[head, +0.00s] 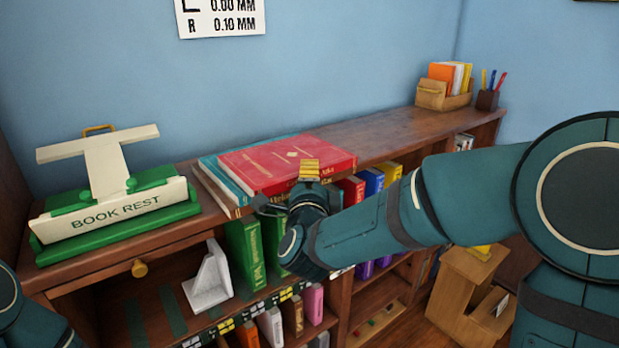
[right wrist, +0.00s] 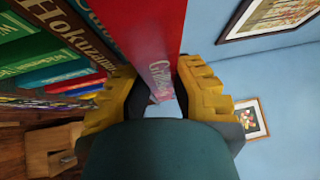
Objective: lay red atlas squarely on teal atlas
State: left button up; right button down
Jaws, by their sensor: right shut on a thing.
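The red atlas (head: 285,160) lies flat over the teal atlas (head: 232,178) on top of the bookcase. It is shifted to the right, so a teal strip shows along the left side. I cannot tell whether the two touch all over. My right gripper (head: 309,178) is at the red atlas's front edge, shut on it. In the right wrist view the red atlas's spine (right wrist: 160,70) is between the yellow finger pads. My left gripper is out of view; only part of my left arm shows at bottom left.
A green and cream book rest (head: 118,212) stands left of the atlases. A wooden box of cards (head: 443,92) and a pen cup (head: 487,100) stand at the far right end. The top (head: 385,132) between is clear. Shelved books and a white bookend (head: 209,280) are below.

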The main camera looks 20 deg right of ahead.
jog(key=c, duration=0.9)
grip_release()
jog(key=shift+s, duration=0.1)
jog(key=v, duration=1.2)
jog(key=w+a+f+n+g+y, duration=0.15)
jog(key=f+n+g+y, duration=0.35)
jog(key=f, duration=0.9)
jog(key=a+f+n+g+y, duration=0.25)
jog(key=f+n, duration=0.55)
jog(key=f, duration=0.6)
jog(key=s+f+n+g, duration=0.2)
jog(key=s+f+g, duration=0.1)
jog(key=s+f, duration=0.1)
jog(key=s+f+n+g+y, duration=0.1)
jog(key=s+f+n+g, duration=0.1)
jog(key=s+f, duration=0.3)
jog(key=s+f+n+g+y, duration=0.1)
jog(key=s+f+n+g, duration=0.2)
jog(key=f, duration=0.4)
jog(key=shift+s+d+f+g, duration=0.1)
jog(key=shift+s+f+g, duration=0.05)
jog(key=shift+s+g, duration=0.3)
jog(key=shift+s+d+f+g, duration=0.1)
jog(key=shift+s+g, duration=0.2)
jog(key=shift+s, duration=0.2)
